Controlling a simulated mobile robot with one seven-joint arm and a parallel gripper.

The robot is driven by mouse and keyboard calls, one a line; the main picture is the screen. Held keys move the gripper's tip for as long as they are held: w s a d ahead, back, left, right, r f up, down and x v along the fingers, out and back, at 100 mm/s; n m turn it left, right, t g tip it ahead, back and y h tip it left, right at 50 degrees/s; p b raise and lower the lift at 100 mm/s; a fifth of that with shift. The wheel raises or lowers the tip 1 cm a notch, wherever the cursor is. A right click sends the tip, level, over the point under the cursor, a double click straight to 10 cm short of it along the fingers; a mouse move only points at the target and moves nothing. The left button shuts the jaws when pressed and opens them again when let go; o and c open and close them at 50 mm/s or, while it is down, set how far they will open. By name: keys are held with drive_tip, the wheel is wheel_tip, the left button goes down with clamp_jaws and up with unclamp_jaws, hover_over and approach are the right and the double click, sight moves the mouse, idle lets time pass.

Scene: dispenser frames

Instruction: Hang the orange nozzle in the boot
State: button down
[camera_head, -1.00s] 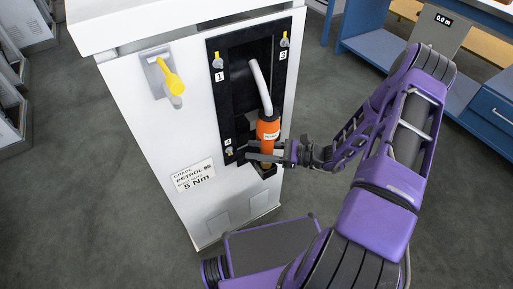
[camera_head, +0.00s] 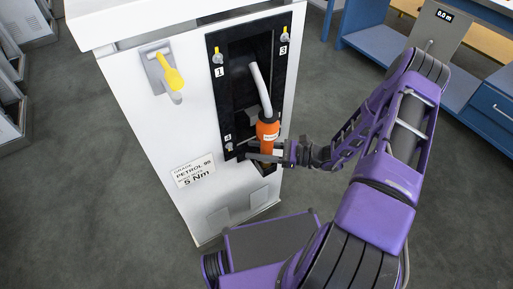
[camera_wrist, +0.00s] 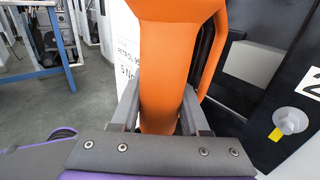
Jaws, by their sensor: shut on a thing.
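The orange nozzle (camera_head: 267,131) is upright in front of the black recessed panel (camera_head: 234,88) of the white dispenser. My gripper (camera_head: 266,156) comes from the right and is shut on the nozzle's lower part. In the wrist view, the nozzle (camera_wrist: 172,60) fills the middle between the two grey fingers (camera_wrist: 160,112).
A yellow lever (camera_head: 173,77) sits on the dispenser's left face. Yellow-tipped fasteners stand at the panel's corners, with one (camera_wrist: 289,121) close at right in the wrist view. A blue bench (camera_head: 480,105) stands at right.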

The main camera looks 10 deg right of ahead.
drive_tip(key=shift+c, duration=1.6)
unclamp_jaws()
drive_tip(key=shift+f, duration=0.15)
drive_tip(key=v, duration=1.7)
drive_tip(key=shift+d, duration=0.25)
drive_tip(key=shift+a, duration=0.1)
